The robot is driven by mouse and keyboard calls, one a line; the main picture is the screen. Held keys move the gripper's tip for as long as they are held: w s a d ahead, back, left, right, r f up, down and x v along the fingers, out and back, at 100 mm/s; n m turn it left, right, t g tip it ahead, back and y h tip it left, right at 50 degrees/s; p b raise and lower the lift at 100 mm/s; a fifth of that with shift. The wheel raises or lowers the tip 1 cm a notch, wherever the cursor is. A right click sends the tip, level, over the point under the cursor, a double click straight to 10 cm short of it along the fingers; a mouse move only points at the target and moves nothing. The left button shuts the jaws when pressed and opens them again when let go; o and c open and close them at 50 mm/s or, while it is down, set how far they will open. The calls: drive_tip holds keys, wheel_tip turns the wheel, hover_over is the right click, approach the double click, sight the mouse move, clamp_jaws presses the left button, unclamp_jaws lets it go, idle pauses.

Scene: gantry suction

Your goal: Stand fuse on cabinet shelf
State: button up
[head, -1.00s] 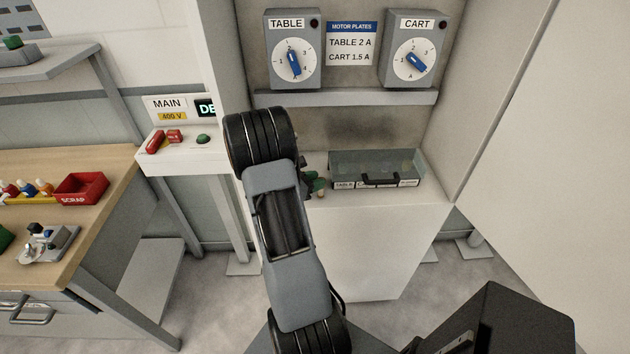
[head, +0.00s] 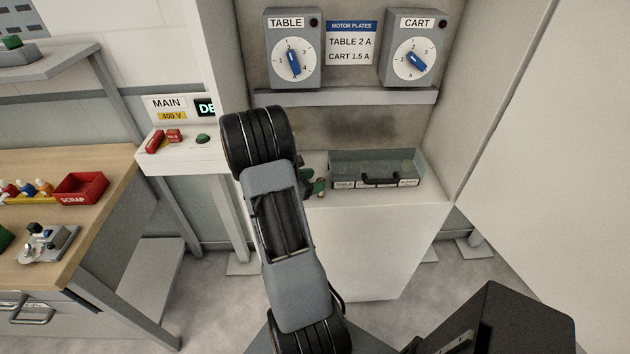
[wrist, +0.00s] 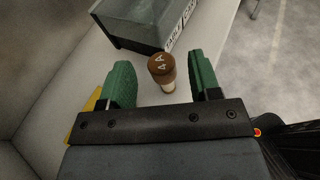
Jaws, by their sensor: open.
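The fuse (wrist: 162,68) has a brown cap marked 4 A and a pale body below it. In the wrist view it stands, apparently upright, on the light cabinet shelf (head: 385,198). My gripper (wrist: 160,76) is open, with one green finger on each side of the fuse and a visible gap to both. In the head view my gripper (head: 315,187) is low over the shelf's left part, largely hidden behind my arm. The fuse is too small and covered there to make out clearly.
A ledge (head: 345,97) with TABLE (head: 292,48) and CART (head: 414,48) dial boxes is above. The shelf's front right is clear.

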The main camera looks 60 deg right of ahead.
drive_tip(key=b+v, duration=0.2)
drive_tip(key=v, duration=0.9)
drive_tip(key=s+a+r+m+t+y, duration=0.1)
drive_tip(key=a+r+m+t+y, duration=0.1)
drive_tip(key=a, duration=0.7)
drive_tip(key=s+a+r+m+t+y, duration=0.1)
drive_tip(key=a+r+m+t+y, duration=0.2)
drive_tip(key=a, duration=0.6)
drive_tip(key=s+a+r+m+t+y, duration=0.1)
drive_tip(key=a+r+m+t+y, duration=0.2)
drive_tip(key=a+m+t+y, duration=0.2)
drive_tip(key=a+m+y, duration=0.3)
drive_tip(key=a, duration=0.2)
drive_tip(key=shift+s+r+y, duration=0.25)
drive_tip(key=shift+s+y, duration=0.1)
drive_tip(key=shift+y, duration=0.05)
